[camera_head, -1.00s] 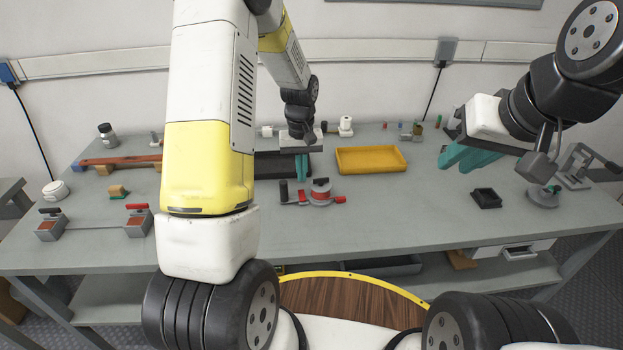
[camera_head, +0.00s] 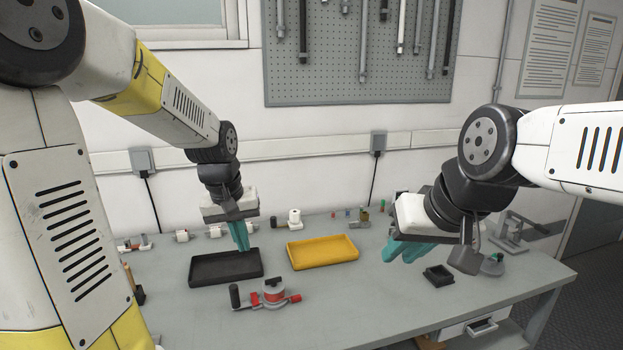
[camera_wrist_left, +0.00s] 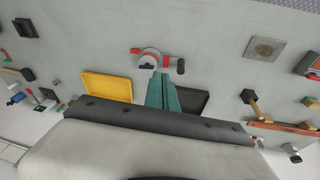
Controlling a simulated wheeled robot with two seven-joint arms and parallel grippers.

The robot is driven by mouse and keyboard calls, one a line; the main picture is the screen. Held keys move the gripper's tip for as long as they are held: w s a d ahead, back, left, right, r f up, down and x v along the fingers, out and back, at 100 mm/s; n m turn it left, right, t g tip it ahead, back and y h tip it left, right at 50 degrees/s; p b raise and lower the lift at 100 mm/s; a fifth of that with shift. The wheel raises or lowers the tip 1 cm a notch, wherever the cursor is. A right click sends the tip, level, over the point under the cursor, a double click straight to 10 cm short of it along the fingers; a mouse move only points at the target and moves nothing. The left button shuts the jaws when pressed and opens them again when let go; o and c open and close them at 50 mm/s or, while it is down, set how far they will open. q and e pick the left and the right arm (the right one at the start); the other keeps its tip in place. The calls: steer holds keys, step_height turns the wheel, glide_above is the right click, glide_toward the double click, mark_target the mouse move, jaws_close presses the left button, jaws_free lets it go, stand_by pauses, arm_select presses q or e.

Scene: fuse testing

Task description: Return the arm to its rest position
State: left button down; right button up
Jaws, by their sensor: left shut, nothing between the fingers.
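My left gripper (camera_head: 240,236) hangs above the right part of the black tray (camera_head: 226,268), with its teal fingers pointing down, shut and empty. In the left wrist view the shut fingers (camera_wrist_left: 162,92) stand in front of the black tray (camera_wrist_left: 193,101). My right gripper (camera_head: 405,252) hangs over the right side of the bench, its teal fingers pointing down and to the left. I cannot tell whether its fingers are apart, and no object shows in them.
A yellow tray (camera_head: 323,252) lies right of the black tray on the grey bench (camera_head: 370,310). A red and grey device (camera_head: 272,291) sits in front of the trays. A small black box (camera_head: 438,275) is below my right gripper. Small parts line the back.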

arm_select(q)
steer(key=s+r+m+t, duration=0.1)
steer(key=s+r, duration=0.3)
steer(key=s, duration=0.4)
steer(key=s+d+r+m+t+h, duration=0.1)
steer(key=s+r, duration=0.3)
steer(key=s, duration=0.4)
steer(key=shift+d+r+t, duration=0.25)
steer(key=shift+t, duration=0.55)
